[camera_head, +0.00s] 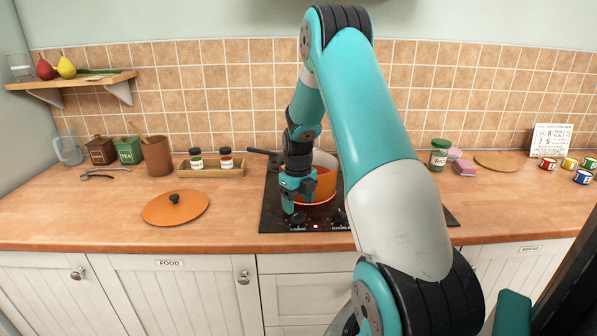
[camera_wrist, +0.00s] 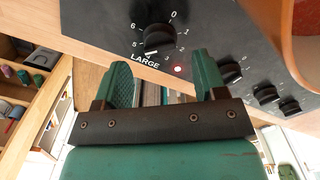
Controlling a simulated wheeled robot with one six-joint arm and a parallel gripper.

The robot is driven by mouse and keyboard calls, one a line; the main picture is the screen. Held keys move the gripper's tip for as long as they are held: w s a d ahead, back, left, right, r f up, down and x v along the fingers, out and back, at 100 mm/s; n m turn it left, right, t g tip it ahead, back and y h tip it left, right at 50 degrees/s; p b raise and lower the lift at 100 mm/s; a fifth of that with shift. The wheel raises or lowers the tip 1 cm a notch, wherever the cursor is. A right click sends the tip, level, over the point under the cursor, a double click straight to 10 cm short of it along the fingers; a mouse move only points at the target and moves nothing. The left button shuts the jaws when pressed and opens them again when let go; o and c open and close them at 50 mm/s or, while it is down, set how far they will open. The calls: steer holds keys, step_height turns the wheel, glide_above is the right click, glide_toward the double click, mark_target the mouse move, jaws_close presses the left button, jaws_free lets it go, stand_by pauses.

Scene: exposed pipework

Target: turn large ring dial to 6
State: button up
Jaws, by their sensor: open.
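The large ring dial (camera_wrist: 158,38) is a black knob on the dark hob panel in the wrist view, labelled LARGE, with white numbers around it. Zero is at the top and 6 at the upper left. A pale mark shows at its lower left, but I cannot tell its exact setting. My gripper (camera_wrist: 163,78) is open, with its green fingers apart and empty between them. The dial appears just beyond the fingertips, roughly in line with the gap.
Three other black knobs, including one nearby (camera_wrist: 230,72), line the panel. An orange pot (camera_head: 325,180) stands on the hob close behind my gripper. A round orange lid (camera_head: 160,210) lies on the counter left; bare counter separates it from the hob.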

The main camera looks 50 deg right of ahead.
mark_target(299, 213)
step_height(299, 213, up, 14)
steer(key=b, duration=0.1)
stand_by(0.4)
